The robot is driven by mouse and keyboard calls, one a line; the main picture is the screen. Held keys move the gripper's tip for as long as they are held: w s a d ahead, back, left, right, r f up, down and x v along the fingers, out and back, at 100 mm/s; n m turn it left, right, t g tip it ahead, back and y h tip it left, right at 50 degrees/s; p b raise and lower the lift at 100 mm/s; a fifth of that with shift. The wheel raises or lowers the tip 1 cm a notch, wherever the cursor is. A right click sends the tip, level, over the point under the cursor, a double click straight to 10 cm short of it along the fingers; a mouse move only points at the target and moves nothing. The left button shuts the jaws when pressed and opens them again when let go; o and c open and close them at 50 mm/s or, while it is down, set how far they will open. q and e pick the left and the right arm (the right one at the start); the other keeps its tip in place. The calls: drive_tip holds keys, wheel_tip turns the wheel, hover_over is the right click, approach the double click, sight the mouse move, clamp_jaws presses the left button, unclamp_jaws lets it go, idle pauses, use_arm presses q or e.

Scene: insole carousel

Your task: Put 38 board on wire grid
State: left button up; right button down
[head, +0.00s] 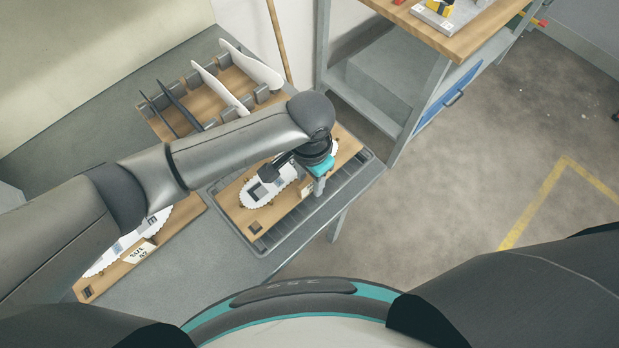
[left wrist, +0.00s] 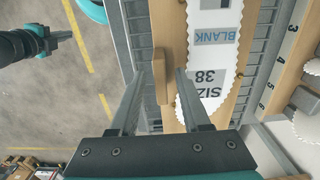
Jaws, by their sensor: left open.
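The 38 board (head: 257,218) is a wooden board with a white scalloped-edge insole shape on top. It lies on the grey wire grid (head: 338,191) at the table's right end. In the left wrist view the board (left wrist: 246,90) shows a label reading SIZE 38, with grid bars (left wrist: 265,40) along its side. My left gripper (head: 318,188) is over the board's right side. In the left wrist view its fingers (left wrist: 160,85) are apart, either side of a small wooden tab (left wrist: 160,75). My right gripper (left wrist: 62,38) shows at upper left, away from the board; its jaws are unclear.
A size 42 board (head: 190,209) lies on the table at left, partly behind my left arm. A wooden rack (head: 232,82) with upright black and white insoles stands behind. A shelf unit with a blue drawer (head: 445,101) stands at right.

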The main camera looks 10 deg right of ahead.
use_arm(q)
wheel_tip(320, 180, up, 11)
drive_tip(key=p, duration=0.1)
drive_tip(key=shift+f, duration=0.15)
